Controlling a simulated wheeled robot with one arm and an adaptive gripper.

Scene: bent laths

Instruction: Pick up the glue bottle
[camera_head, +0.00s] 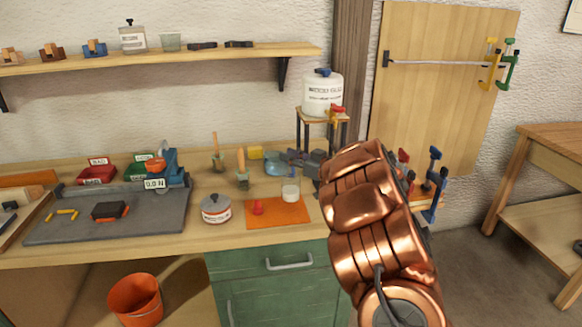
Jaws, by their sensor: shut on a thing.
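My gripper (294,168) reaches in from the right, low over the back of the orange mat (283,217). Its dark fingers are partly hidden by my copper arm and merge with a bluish-grey shape. A small clear bottle with white contents (290,192), seemingly the glue bottle, is upright directly below the fingers at the mat. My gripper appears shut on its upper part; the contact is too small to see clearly. I cannot tell whether its base touches the mat. A small red piece (258,207) stands on the mat to its left.
A white wood glue jug (322,92) stands on a small stand (323,116) behind my arm. A round tin (216,208) stands left of the mat. Brushes (242,170), a yellow block (255,152) and clamps (432,185) are nearby. A grey board (110,212) fills the left.

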